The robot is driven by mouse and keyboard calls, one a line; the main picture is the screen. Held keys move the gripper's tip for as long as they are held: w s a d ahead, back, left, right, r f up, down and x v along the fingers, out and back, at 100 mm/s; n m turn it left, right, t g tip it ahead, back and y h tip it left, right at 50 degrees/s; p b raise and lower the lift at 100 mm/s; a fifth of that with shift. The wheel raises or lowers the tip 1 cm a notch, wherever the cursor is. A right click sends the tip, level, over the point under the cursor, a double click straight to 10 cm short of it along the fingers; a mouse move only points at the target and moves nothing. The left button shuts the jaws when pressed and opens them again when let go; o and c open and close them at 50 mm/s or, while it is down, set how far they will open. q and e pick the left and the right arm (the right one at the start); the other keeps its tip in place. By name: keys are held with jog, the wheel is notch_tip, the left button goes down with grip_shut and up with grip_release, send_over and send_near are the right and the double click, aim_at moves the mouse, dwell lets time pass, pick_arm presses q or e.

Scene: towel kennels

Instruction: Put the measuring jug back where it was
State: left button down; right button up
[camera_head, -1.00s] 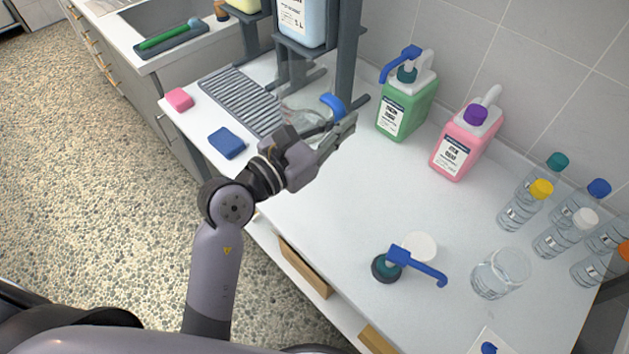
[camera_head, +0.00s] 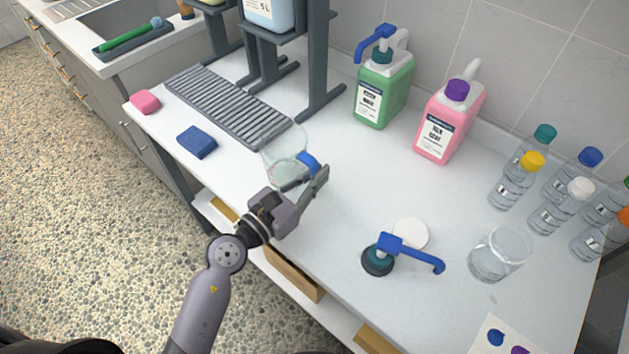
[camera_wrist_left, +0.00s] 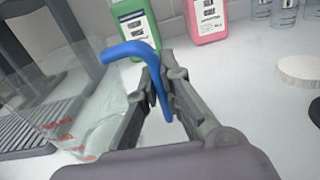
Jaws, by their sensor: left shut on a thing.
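The measuring jug (camera_head: 284,163) is clear, with a blue handle (camera_head: 308,163). It is at the centre of the head view, in front of the drip grate, and some pale liquid seems to be in it. My left gripper (camera_head: 318,178) is shut on the handle. In the left wrist view the blue handle (camera_wrist_left: 155,78) runs between the fingers, and the clear jug wall with red marks (camera_wrist_left: 75,125) is at left. I cannot tell whether its base touches the counter. My right gripper is not in view.
The ribbed grate (camera_head: 225,105) and dark stand (camera_head: 320,60) are behind the jug. A blue sponge (camera_head: 197,142) lies left. Green (camera_head: 384,92) and pink (camera_head: 448,125) canisters stand at the back. A blue pump (camera_head: 400,250), clear beaker (camera_head: 498,255) and several bottles (camera_head: 512,185) are right.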

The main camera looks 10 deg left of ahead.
pick_arm(q)
jog(key=shift+f, duration=0.2)
jog(key=shift+f, duration=0.15)
jog(key=c, duration=1.8)
grip_release()
jog(key=shift+o, duration=0.2)
